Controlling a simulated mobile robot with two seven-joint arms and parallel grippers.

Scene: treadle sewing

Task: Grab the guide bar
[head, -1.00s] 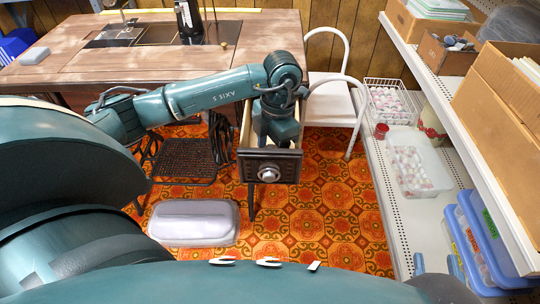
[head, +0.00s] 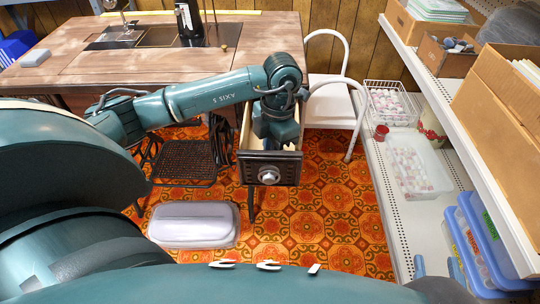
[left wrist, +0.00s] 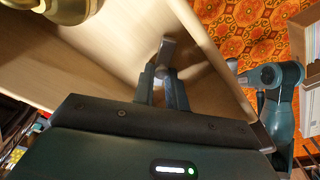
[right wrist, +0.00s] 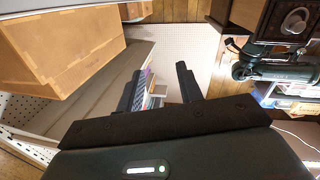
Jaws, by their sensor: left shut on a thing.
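The drawer (head: 269,170) of the wooden table stands pulled out, with a dark front and a round knob. My left arm reaches down into it, so the left gripper's fingers are hidden in the head view. In the left wrist view my left gripper (left wrist: 163,72) is inside the pale wooden drawer, shut on a small grey metal piece, seemingly the guide bar (left wrist: 167,50). Most of that piece is hidden by the fingers. My right gripper (head: 437,268) is low at the right by the shelf. In the right wrist view it (right wrist: 160,76) is open and empty.
A shelf unit (head: 392,215) on the right holds a wire basket (head: 388,103), a clear tub (head: 440,178), blue-lidded boxes (head: 490,235) and cardboard boxes. A white chair (head: 330,100) stands behind the drawer. A grey case (head: 194,223) lies on the patterned floor. A brass-coloured object (left wrist: 40,18) is near my left gripper.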

